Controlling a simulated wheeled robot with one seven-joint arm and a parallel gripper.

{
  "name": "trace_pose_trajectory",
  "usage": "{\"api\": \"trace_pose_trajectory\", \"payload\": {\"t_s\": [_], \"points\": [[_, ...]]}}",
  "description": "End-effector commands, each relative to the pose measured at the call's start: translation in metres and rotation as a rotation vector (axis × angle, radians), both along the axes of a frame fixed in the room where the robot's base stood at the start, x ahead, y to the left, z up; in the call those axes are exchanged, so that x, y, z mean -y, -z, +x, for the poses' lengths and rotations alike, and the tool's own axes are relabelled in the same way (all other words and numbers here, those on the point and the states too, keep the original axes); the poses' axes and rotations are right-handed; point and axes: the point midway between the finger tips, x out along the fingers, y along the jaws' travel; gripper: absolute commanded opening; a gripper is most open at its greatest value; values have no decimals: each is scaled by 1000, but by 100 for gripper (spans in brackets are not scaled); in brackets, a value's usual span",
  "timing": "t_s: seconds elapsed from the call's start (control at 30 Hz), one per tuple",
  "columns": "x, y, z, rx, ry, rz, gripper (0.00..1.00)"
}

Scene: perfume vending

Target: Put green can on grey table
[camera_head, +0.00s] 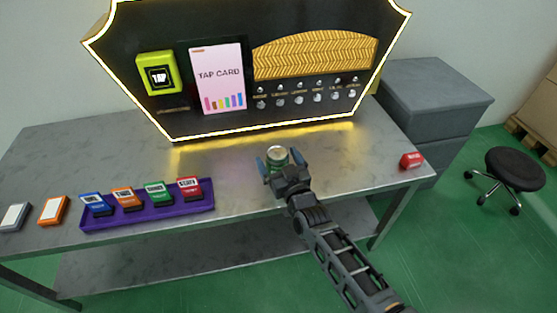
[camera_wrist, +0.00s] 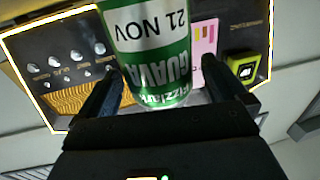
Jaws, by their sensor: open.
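The green can (camera_head: 277,154) has a silver top and is at the middle of the grey table (camera_head: 330,180), in front of the lit panel. It appears upright, but my gripper hides its base, so I cannot tell whether it touches the tabletop. My gripper (camera_head: 280,161) is open, with one finger on each side of the can. In the wrist view the can (camera_wrist: 150,50) fills the upper middle, its label upside down, between the fingertips of my gripper (camera_wrist: 163,75). A gap shows beside the right finger there.
A black vending panel (camera_head: 220,118) with glowing edges stands at the table's back. A purple tray (camera_head: 150,217) of coloured card boxes lies left. A grey cabinet (camera_head: 435,100) and black stool (camera_head: 515,168) stand beyond.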

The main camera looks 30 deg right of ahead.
Motion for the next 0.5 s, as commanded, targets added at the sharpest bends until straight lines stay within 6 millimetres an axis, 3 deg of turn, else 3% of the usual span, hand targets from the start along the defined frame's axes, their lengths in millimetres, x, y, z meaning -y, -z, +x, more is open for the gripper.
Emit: {"api": "trace_pose_trajectory", "payload": {"t_s": [0.17, 0.5], "points": [[-3, -2, -16, -2, 0, 0, 99], [-13, -1, -84, -2, 1, -1, 99]]}}
